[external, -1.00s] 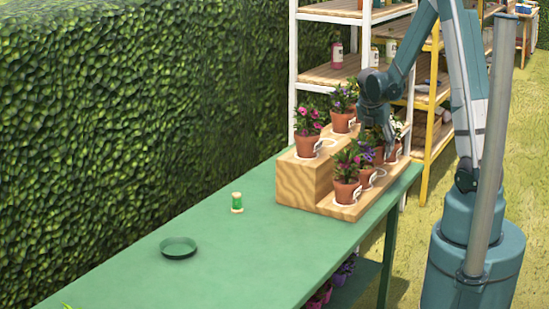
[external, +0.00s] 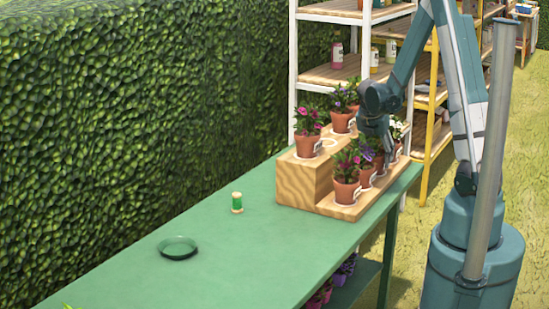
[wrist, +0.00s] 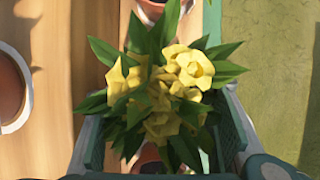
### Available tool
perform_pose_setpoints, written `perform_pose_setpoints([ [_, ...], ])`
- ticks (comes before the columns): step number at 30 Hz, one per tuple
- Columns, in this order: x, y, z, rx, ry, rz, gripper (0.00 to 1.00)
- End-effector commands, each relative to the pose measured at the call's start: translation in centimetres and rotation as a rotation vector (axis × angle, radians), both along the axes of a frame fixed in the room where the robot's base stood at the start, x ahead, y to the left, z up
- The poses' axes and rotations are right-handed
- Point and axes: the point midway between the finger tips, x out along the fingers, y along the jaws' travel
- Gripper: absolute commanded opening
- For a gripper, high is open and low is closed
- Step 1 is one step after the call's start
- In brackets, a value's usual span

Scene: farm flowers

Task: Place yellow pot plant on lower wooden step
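The yellow pot plant (wrist: 165,85) fills the middle of the wrist view, its yellow blooms and green leaves seen from above. Its pot is hidden under the leaves. My gripper (wrist: 162,125) has one finger on each side of the plant; whether the fingers press on the pot is hidden. In the external view my gripper (external: 384,147) is low over the lower wooden step (external: 347,211), among the row of pots there. The yellow blooms cannot be made out in that view.
A pink-flowered pot (external: 346,188) stands at the near end of the lower step, with other pots close behind it. The upper step (external: 300,172) holds pots and an empty white ring. A green spool (external: 237,202) and a dark green saucer (external: 178,247) are on the open table.

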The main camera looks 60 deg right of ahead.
Motion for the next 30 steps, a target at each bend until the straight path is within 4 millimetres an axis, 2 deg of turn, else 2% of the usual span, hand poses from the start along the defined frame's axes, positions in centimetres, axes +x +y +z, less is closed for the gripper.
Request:
perform_pose_setpoints([
  [17, 0.0, 0.0, 0.5, 0.000, 0.000, 0.000, 0.58],
  [23, 0.0, 0.6, 1.8, 0.000, 0.000, 0.000, 0.58],
  [30, 0.0, 1.6, 4.3, 0.000, -0.001, 0.000, 0.58],
])
